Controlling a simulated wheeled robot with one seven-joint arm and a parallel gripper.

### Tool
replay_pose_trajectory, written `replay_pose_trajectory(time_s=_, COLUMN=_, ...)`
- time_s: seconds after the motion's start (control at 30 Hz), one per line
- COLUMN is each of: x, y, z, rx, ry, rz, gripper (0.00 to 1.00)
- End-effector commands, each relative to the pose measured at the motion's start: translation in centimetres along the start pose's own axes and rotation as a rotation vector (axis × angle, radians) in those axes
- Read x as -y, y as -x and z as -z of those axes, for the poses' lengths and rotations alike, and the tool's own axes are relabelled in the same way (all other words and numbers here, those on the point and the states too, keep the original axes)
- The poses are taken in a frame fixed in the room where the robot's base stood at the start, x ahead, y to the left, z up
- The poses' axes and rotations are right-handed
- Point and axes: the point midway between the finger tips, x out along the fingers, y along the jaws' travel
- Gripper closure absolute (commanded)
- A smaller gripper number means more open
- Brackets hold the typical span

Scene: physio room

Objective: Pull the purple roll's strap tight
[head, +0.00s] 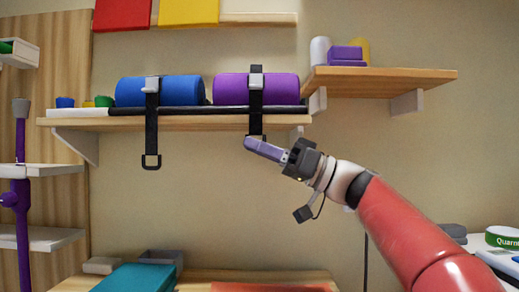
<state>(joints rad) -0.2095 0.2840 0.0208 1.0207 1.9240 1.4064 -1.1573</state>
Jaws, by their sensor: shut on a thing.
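The purple roll (226,89) lies on its side on the upper wall shelf, at the right of a blue roll (181,91). Its black strap (256,98) runs over its middle, with a grey buckle (256,79) on the upper front. The strap's lower end reaches just below the shelf edge at my gripper (252,145). My gripper comes in from the lower right and is shut on this strap end. The fingers cover most of the end, so its ring is largely hidden.
The blue roll's strap (151,128) hangs freely at the left, ending in a ring. A shelf bracket (300,134) is close to my gripper's right. A higher side shelf (385,79) holds a purple block. A teal item (138,277) lies below. The wall between is clear.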

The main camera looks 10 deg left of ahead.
Motion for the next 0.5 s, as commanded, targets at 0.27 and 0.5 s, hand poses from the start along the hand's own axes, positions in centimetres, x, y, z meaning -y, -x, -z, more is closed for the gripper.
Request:
replay_pose_trajectory(time_s=0.27, x=-1.3, y=1.8, z=-3.8, rx=0.000, ry=-0.006, rz=-0.013, gripper=1.00)
replay_pose_trajectory(time_s=0.5, x=-1.4, y=1.8, z=-4.0, rx=0.002, ry=-0.009, rz=-0.013, gripper=1.00)
